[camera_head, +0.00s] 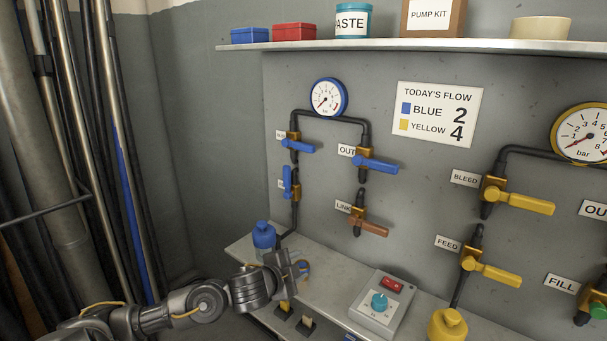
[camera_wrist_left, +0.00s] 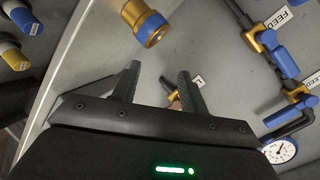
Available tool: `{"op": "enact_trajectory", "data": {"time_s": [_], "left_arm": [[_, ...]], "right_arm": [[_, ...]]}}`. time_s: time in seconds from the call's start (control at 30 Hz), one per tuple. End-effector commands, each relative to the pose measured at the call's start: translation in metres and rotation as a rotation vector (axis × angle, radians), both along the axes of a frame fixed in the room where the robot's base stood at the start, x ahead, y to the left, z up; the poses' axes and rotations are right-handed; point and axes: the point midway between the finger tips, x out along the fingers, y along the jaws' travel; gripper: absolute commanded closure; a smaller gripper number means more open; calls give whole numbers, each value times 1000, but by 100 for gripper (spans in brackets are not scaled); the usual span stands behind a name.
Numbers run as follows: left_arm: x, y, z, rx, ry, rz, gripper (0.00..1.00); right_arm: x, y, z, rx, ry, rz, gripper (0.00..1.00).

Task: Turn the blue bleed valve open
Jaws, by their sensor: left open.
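The blue bleed valve (camera_head: 297,146) is the upper left valve on the grey wall panel, under the blue-rimmed gauge (camera_head: 328,97). Its blue handle points right, across the pipe. In the left wrist view its handle (camera_wrist_left: 280,118) shows at the right, near the gauge (camera_wrist_left: 280,151). The blue feed valve (camera_head: 292,183) is just below, its handle along the pipe. My left gripper (camera_head: 299,268) is low over the bench, below and apart from both valves. Its two fingers (camera_wrist_left: 158,75) are spread with nothing between them. My right gripper is not in view.
A blue OUT valve (camera_head: 378,166) and a copper-handled LINK valve (camera_head: 372,228) are right of the bleed valve. A switch box (camera_head: 380,303) sits right.

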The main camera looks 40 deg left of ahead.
Motion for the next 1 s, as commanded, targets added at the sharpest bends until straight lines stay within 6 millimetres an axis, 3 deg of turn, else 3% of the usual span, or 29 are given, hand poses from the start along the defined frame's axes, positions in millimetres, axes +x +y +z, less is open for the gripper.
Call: {"op": "enact_trajectory", "data": {"time_s": [0.03, 0.2, 0.3, 0.43, 0.6, 0.83, 1.0], "left_arm": [[14, 14, 27, 60, -47, -23, 56], [48, 55, 119, 256, -192, -105, 56], [57, 79, 177, 375, -264, -142, 56], [59, 99, 232, 480, -322, -169, 56], [57, 109, 259, 534, -347, -180, 56], [60, 110, 262, 533, -350, -180, 56], [75, 110, 264, 528, -353, -177, 56]], "right_arm": [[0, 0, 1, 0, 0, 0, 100], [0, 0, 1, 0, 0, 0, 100], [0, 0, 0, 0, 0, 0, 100], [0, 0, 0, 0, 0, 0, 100], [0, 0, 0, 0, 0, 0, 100], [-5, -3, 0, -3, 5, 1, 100], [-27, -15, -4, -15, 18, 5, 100]]}}
